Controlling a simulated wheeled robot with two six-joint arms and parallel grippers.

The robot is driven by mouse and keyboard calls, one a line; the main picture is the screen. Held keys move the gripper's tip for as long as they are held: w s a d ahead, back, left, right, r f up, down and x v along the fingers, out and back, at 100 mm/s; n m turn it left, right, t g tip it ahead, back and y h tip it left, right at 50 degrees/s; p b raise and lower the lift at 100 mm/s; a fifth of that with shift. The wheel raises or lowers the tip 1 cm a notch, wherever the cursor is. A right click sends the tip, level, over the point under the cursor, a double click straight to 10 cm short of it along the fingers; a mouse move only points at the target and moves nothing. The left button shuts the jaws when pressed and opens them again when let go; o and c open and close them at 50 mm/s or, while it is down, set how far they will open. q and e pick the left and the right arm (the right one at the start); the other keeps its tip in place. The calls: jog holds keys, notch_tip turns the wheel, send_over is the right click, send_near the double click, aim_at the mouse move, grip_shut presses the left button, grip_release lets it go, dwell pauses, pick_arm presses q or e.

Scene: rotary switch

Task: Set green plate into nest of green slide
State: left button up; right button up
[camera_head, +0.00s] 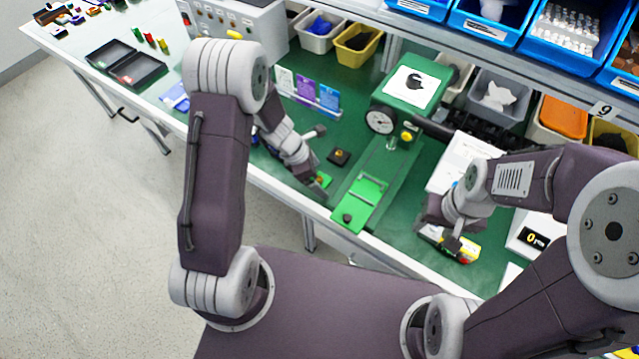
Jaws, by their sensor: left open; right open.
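The bright green slide (368,189) lies on a darker green rail (387,161) at the middle front of the bench, with a black knob at its near end. A small green plate (323,179) with an orange spot lies on the bench left of the slide, partly hidden by my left gripper. My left gripper (317,187) is open, right at the plate; whether it touches it I cannot tell. My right gripper (448,237) is open, right of the slide, above a yellow and red item (462,251).
A small black block (339,157) with an orange mark lies just behind the plate. A green machine (405,90) with a round dial stands behind the rail. Colored cards (305,92) stand behind my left gripper. Bins line the back.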

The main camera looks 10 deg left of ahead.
pick_arm(q)
jog(key=shift+d+f, duration=0.1)
jog(key=shift+c, duration=1.2)
jog(key=shift+s, duration=0.1)
jog(key=c, duration=1.1)
jog(key=shift+r+p, duration=1.3)
jog(key=shift+r, duration=1.2)
jog(key=s+d+r, duration=0.2)
jog(key=d, duration=0.1)
jog(key=s+d+r+p, duration=0.1)
jog(key=s+d+r, duration=0.1)
jog(key=d, duration=0.1)
jog(key=s+d+r, duration=0.2)
jog(key=d, duration=0.1)
jog(key=shift+s+d+r, duration=0.1)
jog(key=shift+s+d, duration=0.15)
jog(key=shift+s, duration=0.1)
